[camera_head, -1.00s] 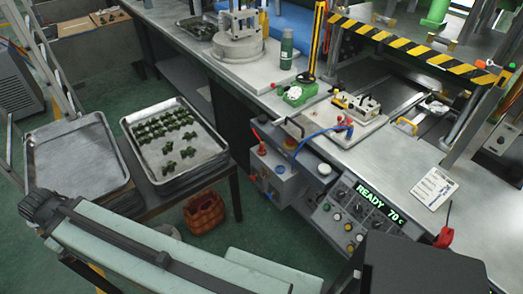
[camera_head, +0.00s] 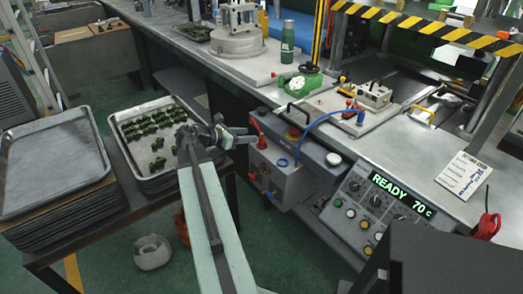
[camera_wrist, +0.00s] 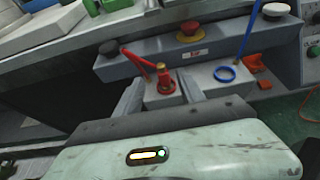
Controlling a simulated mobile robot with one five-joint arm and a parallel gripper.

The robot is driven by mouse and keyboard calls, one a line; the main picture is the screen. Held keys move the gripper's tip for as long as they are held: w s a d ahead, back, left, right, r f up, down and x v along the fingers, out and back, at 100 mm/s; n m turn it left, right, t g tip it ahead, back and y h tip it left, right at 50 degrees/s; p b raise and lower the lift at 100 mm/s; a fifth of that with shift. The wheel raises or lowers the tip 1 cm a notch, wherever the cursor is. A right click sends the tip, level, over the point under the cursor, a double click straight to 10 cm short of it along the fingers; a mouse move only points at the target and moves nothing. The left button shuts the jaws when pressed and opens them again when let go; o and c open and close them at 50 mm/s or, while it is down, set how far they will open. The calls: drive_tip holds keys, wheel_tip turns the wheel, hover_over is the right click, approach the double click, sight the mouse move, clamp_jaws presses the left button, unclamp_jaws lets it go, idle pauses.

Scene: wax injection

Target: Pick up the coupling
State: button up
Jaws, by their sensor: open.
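My gripper (camera_head: 238,136) is stretched out over the gap between the tray table and the bench, open, near a grey box (camera_head: 285,170) on the bench front. In the wrist view, a red fitting with a brass-coloured top (camera_wrist: 166,82) stands on this box between my two grey fingers (camera_wrist: 162,92), beyond their tips, with a red lever or hose at its left. It looks like the coupling, but I cannot be certain. Another red fitting (camera_head: 360,117) is at the end of the blue hose on the bench. I see nothing held.
A blue ring (camera_wrist: 224,73) lies on the box beside the red fitting. A red emergency button (camera_wrist: 189,30) is on the grey bar behind. A tray (camera_head: 105,133) of green parts and an empty tray (camera_head: 50,165) stand at left. The control panel (camera_head: 375,210) reads READY 70.

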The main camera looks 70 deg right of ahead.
sight(261, 133)
drive_tip(key=shift+b+x, duration=1.5)
drive_tip(key=shift+x, duration=2.35)
drive_tip(key=shift+a, duration=0.15)
clamp_jaws()
